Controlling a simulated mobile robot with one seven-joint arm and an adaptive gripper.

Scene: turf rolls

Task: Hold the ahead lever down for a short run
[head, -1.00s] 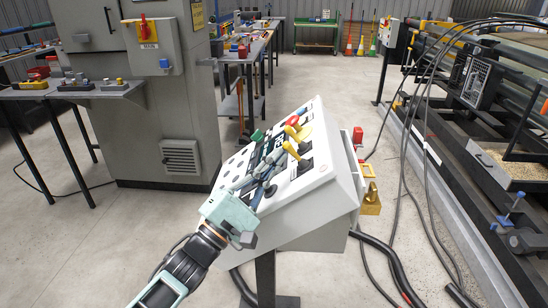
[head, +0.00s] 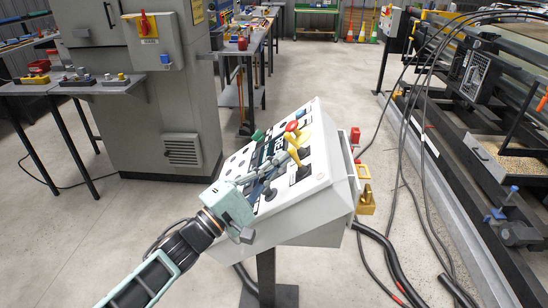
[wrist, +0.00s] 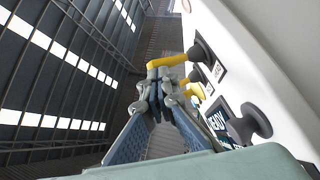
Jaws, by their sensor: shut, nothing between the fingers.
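A sloped white control console (head: 318,200) stands in the middle of the head view. Yellow-handled levers on black bases rise from its panel; the nearer yellow lever (head: 296,156) is close to my fingertips. In the wrist view a yellow lever (wrist: 166,62) is bent across just beyond the fingertips, apparently touching them, and another yellow lever (wrist: 191,89) is to its right.
A red button (head: 291,126) and a green button (head: 257,136) are on the panel. A black knob (wrist: 256,120) is near a display.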

